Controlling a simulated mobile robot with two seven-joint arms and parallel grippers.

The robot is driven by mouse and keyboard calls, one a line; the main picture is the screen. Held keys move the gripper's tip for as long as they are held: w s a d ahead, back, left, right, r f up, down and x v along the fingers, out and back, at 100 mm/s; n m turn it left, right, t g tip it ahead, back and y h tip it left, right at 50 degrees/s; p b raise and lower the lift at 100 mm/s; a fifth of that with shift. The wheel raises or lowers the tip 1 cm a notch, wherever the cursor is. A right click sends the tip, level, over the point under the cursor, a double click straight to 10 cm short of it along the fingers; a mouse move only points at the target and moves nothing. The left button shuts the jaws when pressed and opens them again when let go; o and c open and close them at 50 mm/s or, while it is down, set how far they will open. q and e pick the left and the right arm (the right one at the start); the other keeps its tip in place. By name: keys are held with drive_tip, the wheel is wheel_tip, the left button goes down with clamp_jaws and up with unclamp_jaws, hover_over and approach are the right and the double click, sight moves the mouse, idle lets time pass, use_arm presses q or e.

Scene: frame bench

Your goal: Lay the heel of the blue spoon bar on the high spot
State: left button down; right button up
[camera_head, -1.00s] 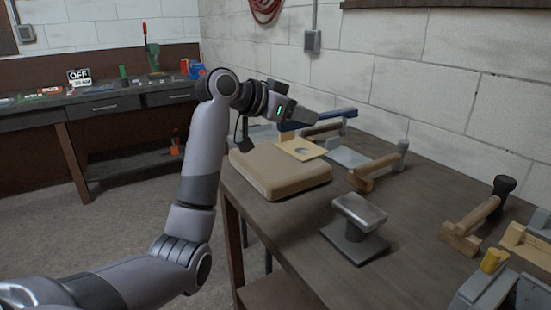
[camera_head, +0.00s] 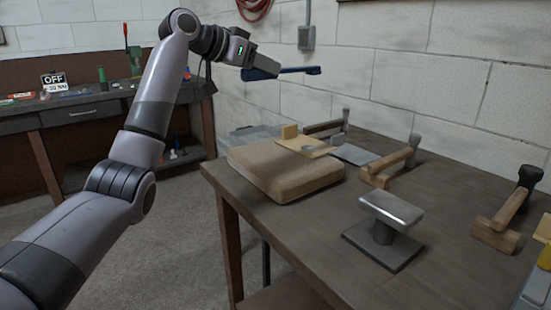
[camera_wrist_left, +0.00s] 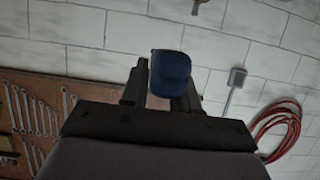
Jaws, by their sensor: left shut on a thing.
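The blue spoon bar (camera_head: 300,70) is in the air above the back of the bench, roughly level, its longer end pointing right. My left gripper (camera_head: 270,66) is shut on it. In the left wrist view the bar's blunt blue end (camera_wrist_left: 170,73) shows between the fingers (camera_wrist_left: 160,90). Below, a tan pad (camera_head: 290,178) lies on the bench. A thin pale yellow piece (camera_head: 318,152) with a grey round patch (camera_head: 309,149) and a small upright block lies on the pad. I cannot tell whether that patch is the high spot. My right gripper is out of view.
A metal post anvil (camera_head: 390,209) stands at the bench front. The block wall (camera_head: 400,90) is close behind. Bare bench lies around the anvil.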

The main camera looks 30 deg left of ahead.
use_arm(q)
wheel_tip(320, 180, down, 20)
drive_tip(key=b, duration=0.3)
drive_tip(key=shift+r, duration=0.15)
drive_tip(key=c, duration=0.8)
unclamp_jaws()
drive_tip(key=shift+f, duration=0.2)
drive_tip(key=shift+c, duration=0.2)
drive_tip(key=shift+a+r, duration=0.1)
drive_tip(key=shift+r, duration=0.1)
drive_tip(key=v, duration=1.2)
drive_tip(key=shift+b, duration=0.45)
